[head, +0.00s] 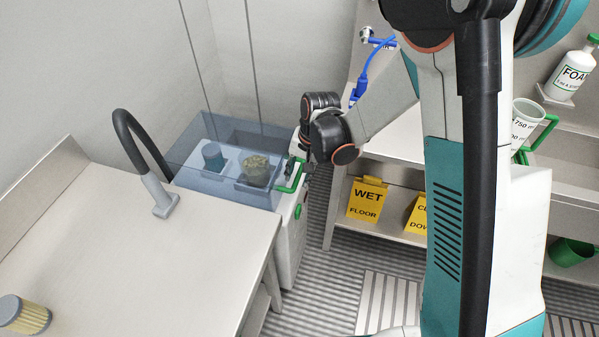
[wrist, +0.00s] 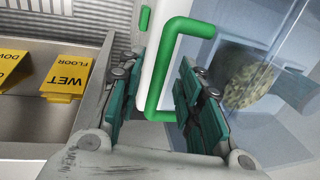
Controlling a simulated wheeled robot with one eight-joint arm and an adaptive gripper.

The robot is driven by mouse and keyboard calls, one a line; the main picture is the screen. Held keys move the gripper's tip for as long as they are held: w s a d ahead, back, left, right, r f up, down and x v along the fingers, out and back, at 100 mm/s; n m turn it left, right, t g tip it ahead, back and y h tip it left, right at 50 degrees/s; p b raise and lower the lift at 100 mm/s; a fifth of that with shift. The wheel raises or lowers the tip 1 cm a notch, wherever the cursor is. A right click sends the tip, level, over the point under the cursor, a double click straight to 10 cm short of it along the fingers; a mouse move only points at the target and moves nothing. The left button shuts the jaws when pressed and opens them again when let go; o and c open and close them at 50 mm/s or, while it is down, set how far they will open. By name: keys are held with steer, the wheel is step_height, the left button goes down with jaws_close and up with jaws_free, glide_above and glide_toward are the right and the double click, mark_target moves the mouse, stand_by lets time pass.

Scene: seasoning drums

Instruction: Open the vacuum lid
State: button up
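The vacuum machine's lid (head: 200,168) is a clear bluish box cover in the head view, lying down over the white machine body (head: 291,234). Its green handle (head: 292,177) is a bracket on the right side; in the wrist view the green handle (wrist: 153,75) runs between my fingers. My gripper (head: 297,165) is at the handle. In the wrist view my gripper (wrist: 155,95) has its teal finger pads apart, one on each side of the handle, with a visible gap to the left pad. A drum with greenish contents (head: 255,170) and a grey-blue container (head: 213,157) show through the lid.
A steel table (head: 120,255) with a black-hosed tap (head: 163,195) stands left of the machine. A ribbed drum (head: 24,315) lies on it. Yellow signs (head: 367,199) stand on a shelf to the right. Walls close in behind the machine.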

jaws_close()
